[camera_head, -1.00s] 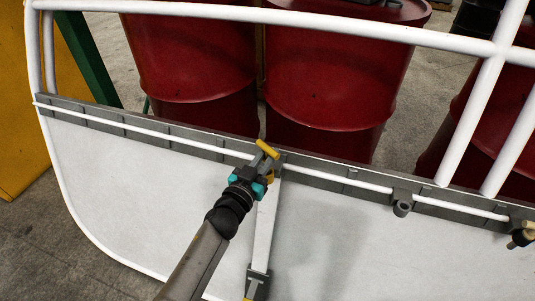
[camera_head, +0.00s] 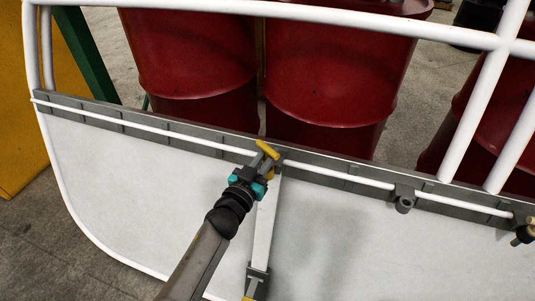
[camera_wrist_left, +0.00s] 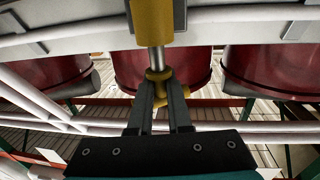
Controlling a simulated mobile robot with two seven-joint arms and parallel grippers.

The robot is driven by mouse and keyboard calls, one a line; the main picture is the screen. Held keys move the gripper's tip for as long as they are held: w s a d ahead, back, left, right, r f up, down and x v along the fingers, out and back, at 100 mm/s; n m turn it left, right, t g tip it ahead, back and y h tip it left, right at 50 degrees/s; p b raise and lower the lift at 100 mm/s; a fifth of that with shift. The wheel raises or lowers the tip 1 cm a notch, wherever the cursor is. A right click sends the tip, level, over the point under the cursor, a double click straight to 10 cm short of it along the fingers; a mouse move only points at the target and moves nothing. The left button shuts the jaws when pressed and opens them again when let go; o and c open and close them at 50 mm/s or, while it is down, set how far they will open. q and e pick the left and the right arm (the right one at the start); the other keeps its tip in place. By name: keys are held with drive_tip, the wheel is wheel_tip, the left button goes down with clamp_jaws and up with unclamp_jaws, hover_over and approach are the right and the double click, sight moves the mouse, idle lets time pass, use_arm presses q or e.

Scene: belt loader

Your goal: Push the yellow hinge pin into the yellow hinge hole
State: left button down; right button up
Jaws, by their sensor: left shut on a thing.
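My left gripper (camera_head: 264,163) is shut on the yellow hinge pin (camera_head: 268,149) at the top edge of the white panel. In the left wrist view, the fingers (camera_wrist_left: 160,88) grip the pin's yellow head (camera_wrist_left: 159,74). Its bare steel shaft (camera_wrist_left: 155,58) runs from the head to the yellow hinge barrel (camera_wrist_left: 153,20). The shaft lines up with the barrel, and a short length shows between head and barrel. The hole and the shaft's far end are hidden. In the head view, a little yellow of the hinge (camera_head: 270,176) shows beside the fingers. My right gripper is not in view.
The white panel (camera_head: 150,185) has a grey strip (camera_head: 335,178) and white rods along its top edge. White rails (camera_head: 330,18) cross above. Red drums (camera_head: 325,85) stand behind. A grey bracket (camera_head: 404,201) and a tan-and-black part (camera_head: 523,234) are at the right.

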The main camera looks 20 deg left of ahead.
use_arm(q)
drive_tip(key=shift+f+b, duration=0.9)
drive_tip(key=shift+f, duration=0.2)
drive_tip(key=shift+f, duration=0.1)
drive_tip(key=shift+a+f+b, duration=0.15)
drive_tip(key=shift+f+b, duration=0.35)
drive_tip(key=shift+b, duration=0.05)
drive_tip(key=shift+s+f, duration=0.1)
drive_tip(key=shift+f, duration=0.05)
drive_tip(key=c, duration=0.8)
unclamp_jaws()
drive_tip(key=shift+o, duration=0.2)
